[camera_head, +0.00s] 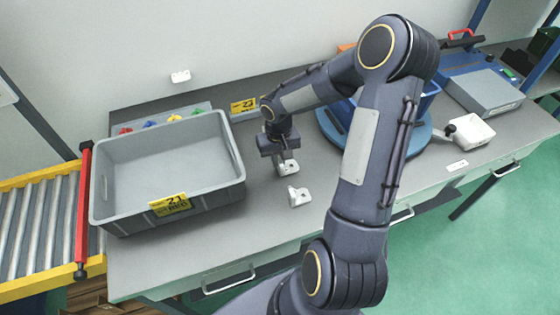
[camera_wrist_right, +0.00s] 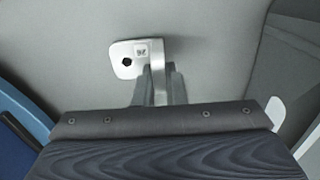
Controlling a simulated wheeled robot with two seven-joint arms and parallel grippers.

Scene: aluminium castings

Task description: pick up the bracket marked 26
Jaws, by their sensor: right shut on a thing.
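A pale metal bracket (camera_head: 288,168) is under my right gripper (camera_head: 279,153) on the grey workbench, right of the grey crate. In the right wrist view the bracket (camera_wrist_right: 128,60) has a flat plate with a dark hole and a small mark, which looks like 26 but is too small to read surely. The right gripper (camera_wrist_right: 157,88) is shut on the bracket's upright wall, one finger on each side. I cannot tell whether the bracket touches the bench. A second pale bracket (camera_head: 299,197) lies nearer the bench's front, apart from the gripper. My left gripper is not in view.
The grey crate (camera_head: 118,212) marked 21 stands left. A yellow label (camera_head: 244,106) stands behind the gripper. A blue round stand (camera_head: 418,137) is right, partly behind my arm. A roller conveyor (camera_head: 35,225) is at far left.

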